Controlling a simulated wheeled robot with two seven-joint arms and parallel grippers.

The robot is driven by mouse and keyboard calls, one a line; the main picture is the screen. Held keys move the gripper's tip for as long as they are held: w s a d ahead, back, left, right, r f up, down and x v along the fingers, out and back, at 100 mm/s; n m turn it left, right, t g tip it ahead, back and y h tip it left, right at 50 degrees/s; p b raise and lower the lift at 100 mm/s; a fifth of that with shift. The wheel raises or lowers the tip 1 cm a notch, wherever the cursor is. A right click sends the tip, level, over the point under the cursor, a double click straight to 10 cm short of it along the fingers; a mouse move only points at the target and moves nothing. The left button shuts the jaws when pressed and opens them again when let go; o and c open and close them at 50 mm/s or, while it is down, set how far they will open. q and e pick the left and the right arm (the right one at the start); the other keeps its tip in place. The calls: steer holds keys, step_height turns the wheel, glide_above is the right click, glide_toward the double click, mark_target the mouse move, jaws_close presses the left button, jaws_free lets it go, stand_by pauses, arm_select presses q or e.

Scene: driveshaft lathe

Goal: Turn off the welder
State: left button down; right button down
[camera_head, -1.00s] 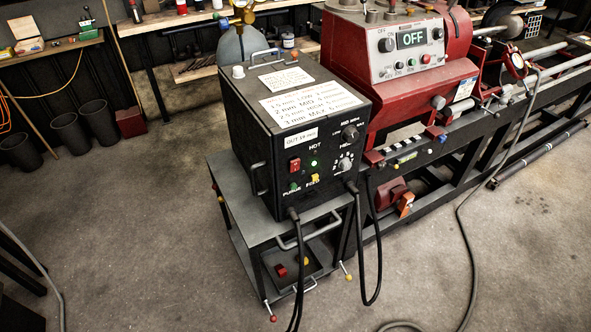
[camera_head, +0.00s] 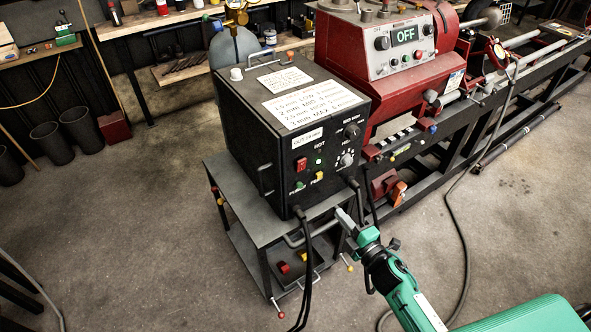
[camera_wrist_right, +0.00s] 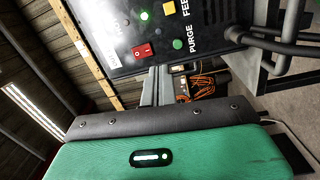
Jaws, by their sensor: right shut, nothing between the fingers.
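The welder (camera_head: 290,130) is a black box with white labels on top, standing on a grey cart. Its front panel carries a red rocker switch (camera_head: 301,164), also in the right wrist view (camera_wrist_right: 143,51), and a lit green lamp (camera_head: 318,161) near the word HOT. Below are a green PURGE button (camera_head: 299,185) and a yellow FEED button (camera_head: 319,176). My right gripper (camera_head: 344,217) is shut and empty, low in front of the welder's right side, apart from the switch. In the wrist view its fingers (camera_wrist_right: 157,84) point towards the panel. My left gripper is out of view.
Black cables (camera_head: 304,260) hang from the welder's front. The cart (camera_head: 250,212) has a handle and small coloured-tipped levers at its front. A red lathe (camera_head: 390,75) reading OFF stands behind at right.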

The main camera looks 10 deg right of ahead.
mark_target(302, 164)
steer(key=r, duration=0.1)
steer(key=a+r+n, duration=0.1)
steer(key=r, duration=0.1)
steer(key=r+n+y, duration=0.1)
steer(key=r, duration=0.1)
steer(key=shift+w+a+t, duration=0.1)
steer(key=shift+a+t, duration=0.2)
steer(key=p+x, duration=0.4)
steer(key=x, duration=1)
steer(key=shift+a, duration=0.15)
